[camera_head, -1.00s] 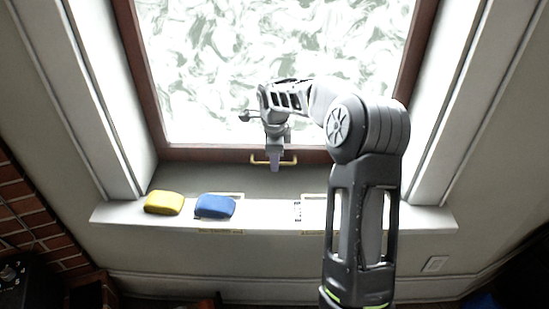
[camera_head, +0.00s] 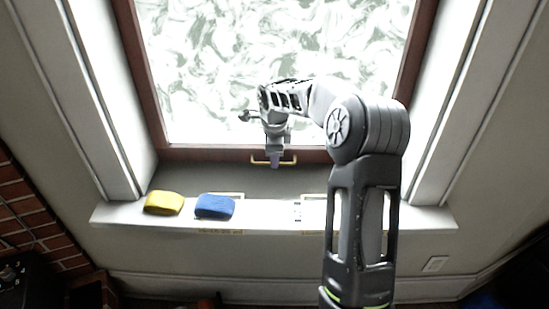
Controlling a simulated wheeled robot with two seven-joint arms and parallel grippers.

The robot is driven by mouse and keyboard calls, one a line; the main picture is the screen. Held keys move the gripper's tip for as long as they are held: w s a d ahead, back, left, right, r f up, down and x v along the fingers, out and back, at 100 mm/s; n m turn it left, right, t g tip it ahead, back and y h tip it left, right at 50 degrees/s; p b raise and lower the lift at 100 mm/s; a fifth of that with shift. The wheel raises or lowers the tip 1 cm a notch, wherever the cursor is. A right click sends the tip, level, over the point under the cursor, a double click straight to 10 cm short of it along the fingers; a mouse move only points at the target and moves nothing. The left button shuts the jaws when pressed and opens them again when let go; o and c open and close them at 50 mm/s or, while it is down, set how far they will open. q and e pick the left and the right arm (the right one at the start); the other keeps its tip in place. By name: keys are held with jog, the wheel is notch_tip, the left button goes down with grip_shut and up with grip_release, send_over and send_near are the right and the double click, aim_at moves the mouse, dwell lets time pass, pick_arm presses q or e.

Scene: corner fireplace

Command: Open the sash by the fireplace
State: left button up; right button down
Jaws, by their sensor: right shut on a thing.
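The sash (camera_head: 200,154) is a dark red-brown frame around patterned, bright glass, at the top middle of the head view. A brass-coloured handle (camera_head: 259,162) sits on its bottom rail. My right gripper (camera_head: 275,162) points down at this handle and is shut on it. The fingers hide the middle of the handle. My right arm covers part of the sash's right side. My left gripper is not in view.
A white sill (camera_head: 270,213) runs below the window. A yellow block (camera_head: 164,203) and a blue block (camera_head: 214,206) lie on its left part. Brickwork (camera_head: 35,215) stands at the left. A wall socket (camera_head: 435,264) is at the lower right.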

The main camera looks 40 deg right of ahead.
aim_at(274, 66)
jog(key=shift+r, duration=0.1)
dwell(0.7)
notch_tip(274, 66, up, 28)
jog(key=p, duration=1.7)
jog(key=shift+w+r, duration=0.1)
jog(key=shift+r, duration=0.25)
jog(key=c, duration=1.5)
grip_release()
jog(key=shift+f, duration=0.15)
